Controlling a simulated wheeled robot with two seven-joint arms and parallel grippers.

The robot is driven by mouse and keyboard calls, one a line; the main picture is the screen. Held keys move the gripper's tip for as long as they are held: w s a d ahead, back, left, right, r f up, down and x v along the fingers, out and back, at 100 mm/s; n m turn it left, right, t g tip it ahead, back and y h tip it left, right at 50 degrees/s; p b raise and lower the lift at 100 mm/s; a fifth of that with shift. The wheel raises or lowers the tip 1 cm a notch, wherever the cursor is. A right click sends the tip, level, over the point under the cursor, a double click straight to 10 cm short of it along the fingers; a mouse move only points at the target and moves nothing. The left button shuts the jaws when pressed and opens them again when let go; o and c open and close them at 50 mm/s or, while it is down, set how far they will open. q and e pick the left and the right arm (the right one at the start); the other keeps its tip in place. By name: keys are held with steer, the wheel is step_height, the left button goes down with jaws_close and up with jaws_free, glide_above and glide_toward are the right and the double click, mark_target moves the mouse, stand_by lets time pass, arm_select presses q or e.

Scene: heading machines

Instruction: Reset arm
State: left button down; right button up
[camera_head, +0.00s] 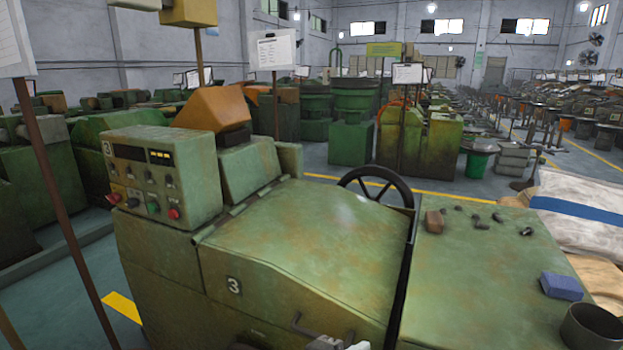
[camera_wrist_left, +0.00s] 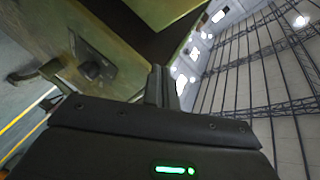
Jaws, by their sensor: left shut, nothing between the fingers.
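My left gripper (camera_wrist_left: 160,84) shows in the left wrist view as two dark fingers pressed together, with nothing between them. Its dark body with a green light fills the bottom of that view. Behind the fingers are a green machine surface with a dark knob-like fitting (camera_wrist_left: 96,70) and the bright ceiling. I cannot make out the left gripper clearly in the head view. My right gripper is in neither view.
A green machine (camera_head: 310,235) marked 3 fills the head view's foreground. It has a control box (camera_head: 160,175), a black handwheel (camera_head: 376,188) and a metal handle (camera_head: 330,340). A blue block (camera_head: 562,287) and dark cup (camera_head: 592,327) sit on its right-hand top.

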arm_select(q)
steer(key=s+a+f+n+y, duration=0.3)
steer(key=a+f+n+y, duration=0.2)
steer(key=a+f+n, duration=0.5)
steer(key=s+a+f+n+g+y, duration=0.3)
steer(key=s+a+f+n, duration=0.25)
steer(key=s+a, duration=0.55)
steer(key=s+a+f+n+g+y, duration=0.45)
steer(key=s+a+f, duration=0.35)
steer(key=a, duration=0.5)
steer(key=s+f, duration=0.2)
steer(key=f, duration=1.1)
steer(key=s+f, duration=0.2)
steer(key=f, duration=1.1)
steer(key=s+a+f+g, duration=0.1)
steer(key=s+a+f, duration=0.2)
steer(key=s+f, duration=1)
steer(key=shift+s+f, duration=0.35)
steer(key=shift+s, duration=0.65)
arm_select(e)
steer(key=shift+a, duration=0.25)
arm_select(q)
steer(key=shift+g+h, duration=0.25)
